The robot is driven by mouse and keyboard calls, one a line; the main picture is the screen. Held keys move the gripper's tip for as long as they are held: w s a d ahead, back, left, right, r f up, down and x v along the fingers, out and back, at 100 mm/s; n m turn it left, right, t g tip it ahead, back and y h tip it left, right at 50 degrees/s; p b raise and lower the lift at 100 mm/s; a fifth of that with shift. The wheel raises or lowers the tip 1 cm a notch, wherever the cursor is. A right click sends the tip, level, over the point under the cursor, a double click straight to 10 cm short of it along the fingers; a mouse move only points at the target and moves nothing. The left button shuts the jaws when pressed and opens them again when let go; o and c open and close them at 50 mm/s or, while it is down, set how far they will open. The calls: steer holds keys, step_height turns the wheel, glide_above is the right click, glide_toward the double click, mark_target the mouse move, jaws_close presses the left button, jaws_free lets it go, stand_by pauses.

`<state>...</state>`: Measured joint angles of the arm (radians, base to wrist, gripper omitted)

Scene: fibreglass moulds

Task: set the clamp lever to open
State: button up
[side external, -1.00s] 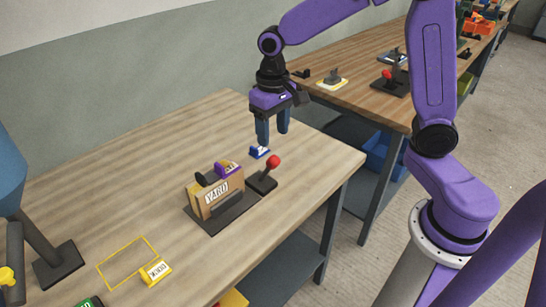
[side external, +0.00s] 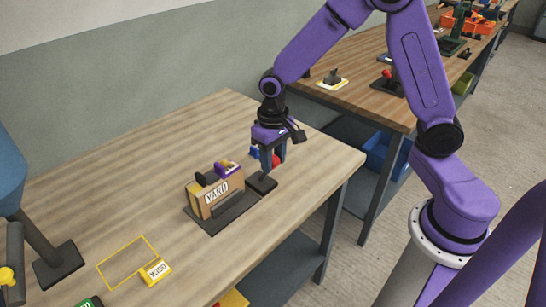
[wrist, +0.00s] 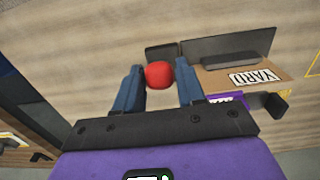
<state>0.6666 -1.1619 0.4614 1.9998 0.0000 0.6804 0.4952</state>
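The clamp lever has a red ball knob (side external: 275,160) on a dark base (side external: 262,183), beside the clamp fixture. In the wrist view the red knob (wrist: 159,75) sits between the two blue fingers of my gripper (wrist: 155,85). The right finger looks close to the knob, and a gap shows at the left finger. My gripper (side external: 269,160) points down over the lever in the side view, and its fingers partly hide the knob and rod. The clamp fixture (side external: 232,213) holds a tan block labelled YARD (side external: 217,196).
A yellow outlined square (side external: 127,262) and a yellow WOOD label (side external: 156,271) lie at the front left. A blue lamp-like machine (side external: 10,180) stands at the left edge. The table between fixture and wall is clear. A second bench (side external: 365,95) stands behind.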

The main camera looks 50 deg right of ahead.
jaws_close()
steer(key=shift+w, duration=0.15)
steer(key=shift+w+a+r+g, duration=0.1)
steer(key=shift+w+r+g, duration=0.15)
steer(key=shift+w+g, duration=0.6)
steer(key=shift+w+r+g, duration=0.2)
steer(key=shift+w+g, duration=0.6)
steer(key=shift+g, duration=0.05)
steer(key=w+f+g, duration=0.1)
steer(key=w+g, duration=0.1)
steer(key=w, duration=0.5)
steer(key=shift+w+f, duration=0.2)
steer(key=shift+f, duration=0.3)
